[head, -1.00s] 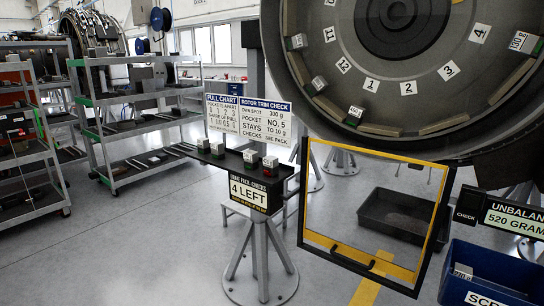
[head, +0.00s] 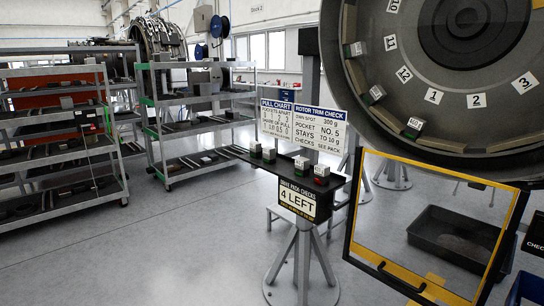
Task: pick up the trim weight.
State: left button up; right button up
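Several small trim-weight blocks stand spaced apart on a narrow black shelf (head: 240,153) atop a grey stand. They include a white-and-green block (head: 255,147), another pale block (head: 302,163) and a block with a red lower part (head: 321,173) at the right end. More blocks sit in the rim of the big grey rotor (head: 465,85): an upper one (head: 357,49), a middle one (head: 376,92) and a lower one (head: 413,124) near number 1. I cannot tell which block the task means. Neither of my grippers is in view.
A sign below the shelf (head: 297,199) reads "4 LEFT". Chart boards (head: 303,127) stand behind it. A yellow-and-black framed panel (head: 435,225) stands below the rotor, before a dark bin (head: 455,236). Shelf carts (head: 185,120) stand at left. The floor (head: 180,250) front left is clear.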

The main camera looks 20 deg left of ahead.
aim_at(322, 172)
jog(key=i+j, duration=0.2)
jog(key=i+j+z, duration=0.1)
jog(key=i+j, duration=0.15)
jog(key=j, duration=0.2)
jog(key=i+j+z, duration=0.1)
jog(key=i+j, duration=0.3)
jog(key=j, duration=0.25)
jog(key=i+j+z, duration=0.1)
jog(key=j, duration=0.25)
jog(key=i+j, duration=0.25)
jog(key=j+z, duration=0.05)
jog(key=j, duration=0.05)
